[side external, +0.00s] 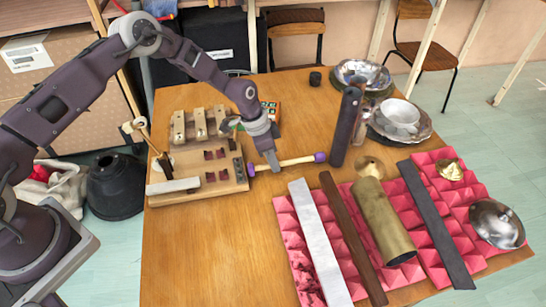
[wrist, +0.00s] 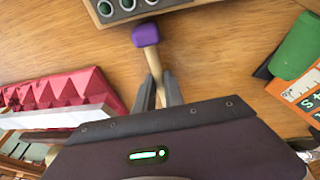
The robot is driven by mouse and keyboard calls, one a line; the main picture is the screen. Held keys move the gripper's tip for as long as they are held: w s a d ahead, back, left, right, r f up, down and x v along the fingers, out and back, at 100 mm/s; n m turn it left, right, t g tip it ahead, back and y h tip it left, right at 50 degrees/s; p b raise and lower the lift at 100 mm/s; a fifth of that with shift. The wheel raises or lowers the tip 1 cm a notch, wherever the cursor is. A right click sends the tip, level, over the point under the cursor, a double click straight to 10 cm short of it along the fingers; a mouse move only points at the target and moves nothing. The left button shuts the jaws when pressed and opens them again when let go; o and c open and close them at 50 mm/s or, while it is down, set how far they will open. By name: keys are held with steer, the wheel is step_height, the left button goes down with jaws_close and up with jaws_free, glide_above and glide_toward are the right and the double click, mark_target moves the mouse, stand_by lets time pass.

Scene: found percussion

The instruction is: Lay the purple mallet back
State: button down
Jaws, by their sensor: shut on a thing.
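The purple mallet (side external: 298,161) has a pale wooden handle with purple at both ends. It lies roughly level across my gripper (side external: 273,166), close over the wooden tabletop; I cannot tell whether it touches. Its left purple end is close to the right edge of a wooden board with holders (side external: 235,187). In the wrist view, one purple end (wrist: 145,34) points up the picture, near a wooden block with round green-lit sockets (wrist: 127,8). My gripper's fingers (wrist: 160,90) are shut on the handle. The mallet's other end is hidden there.
Pink foam pads (side external: 282,220) on the right carry metal and wooden bars, a brass tube (side external: 384,220) and lids. Bowls (side external: 362,74) stand at the back. The front-left table is clear.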

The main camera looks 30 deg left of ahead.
steer(key=shift+f, duration=0.3)
stand_by(0.4)
steer(key=c, duration=1.3)
jaws_free()
steer(key=shift+c, duration=0.2)
steer(key=v, duration=0.7)
